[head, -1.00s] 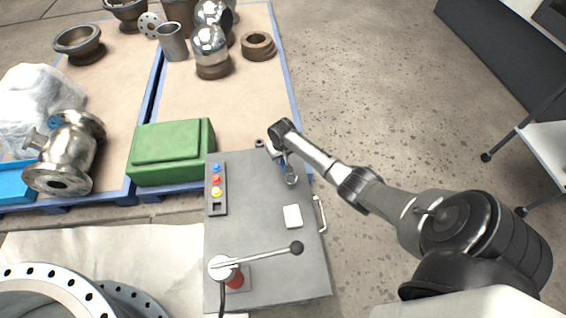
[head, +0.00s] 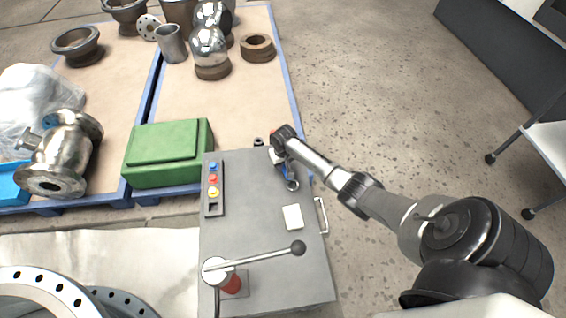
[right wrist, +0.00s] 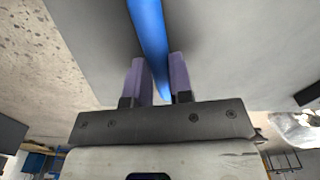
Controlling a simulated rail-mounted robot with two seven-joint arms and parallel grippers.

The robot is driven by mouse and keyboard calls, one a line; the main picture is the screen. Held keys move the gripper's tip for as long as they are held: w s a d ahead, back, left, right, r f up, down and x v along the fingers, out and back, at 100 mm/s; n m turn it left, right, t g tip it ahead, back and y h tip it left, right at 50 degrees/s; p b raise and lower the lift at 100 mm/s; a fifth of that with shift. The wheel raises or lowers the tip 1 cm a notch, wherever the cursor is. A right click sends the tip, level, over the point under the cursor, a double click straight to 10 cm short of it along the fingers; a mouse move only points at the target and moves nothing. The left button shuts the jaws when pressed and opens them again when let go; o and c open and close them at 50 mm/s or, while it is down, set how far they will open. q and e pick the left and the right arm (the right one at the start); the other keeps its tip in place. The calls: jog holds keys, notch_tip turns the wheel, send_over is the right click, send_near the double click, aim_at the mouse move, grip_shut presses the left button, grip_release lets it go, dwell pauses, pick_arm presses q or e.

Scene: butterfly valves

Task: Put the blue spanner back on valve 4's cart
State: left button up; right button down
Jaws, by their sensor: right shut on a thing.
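The blue spanner (head: 285,171) is over the far right corner of the grey cart top (head: 255,235) in the head view, its ring end (head: 292,184) toward the near side. My right gripper (head: 279,158) is above that corner, mostly hidden by its own wrist. In the right wrist view, the blue handle (right wrist: 150,35) runs between the two purple fingers (right wrist: 160,78), which are shut on it. The grey surface lies close behind the handle; I cannot tell whether the spanner touches it. My left gripper is not in view.
The cart carries a button panel (head: 213,188), a lever with a black knob (head: 297,248) and a white pad (head: 292,217). A green box (head: 166,153) stands beyond it, on a blue-edged pallet. Steel fittings stand farther back. Open floor lies to the right.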

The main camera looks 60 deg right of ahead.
jog(key=c, duration=1.1)
grip_release()
jog(key=shift+o, duration=0.9)
notch_tip(320, 180, up, 14)
jog(key=p, duration=0.5)
jog(key=shift+s, duration=0.2)
jog(key=shift+a, duration=0.1)
